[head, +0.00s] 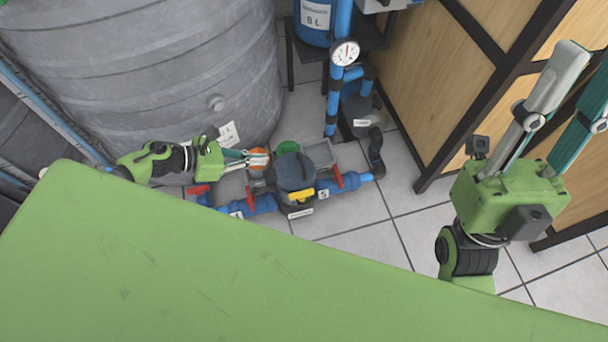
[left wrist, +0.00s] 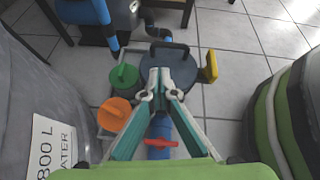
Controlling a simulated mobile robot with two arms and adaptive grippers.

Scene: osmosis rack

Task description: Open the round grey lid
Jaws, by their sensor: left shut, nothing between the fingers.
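The round grey lid (head: 294,171) sits on the housing among the blue pipes on the floor. It also shows in the left wrist view (left wrist: 180,66), lying flat, with a dark handle (left wrist: 168,47) on its far side and a yellow tab (left wrist: 209,66) at its right edge. My left gripper (head: 267,158) is shut and empty, its tips just left of the lid in the head view. In the left wrist view the closed tips (left wrist: 160,76) overlap the lid's near part; whether they touch it I cannot tell. My right gripper (head: 590,72) is open, far right, away from the lid.
An orange cap (left wrist: 114,113) and a green cap (left wrist: 124,77) stand left of the lid. Red valve handles (head: 338,177) rise from the blue pipes. A large grey tank (head: 150,70) stands close behind my left arm. Tiled floor (head: 350,222) is free in front.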

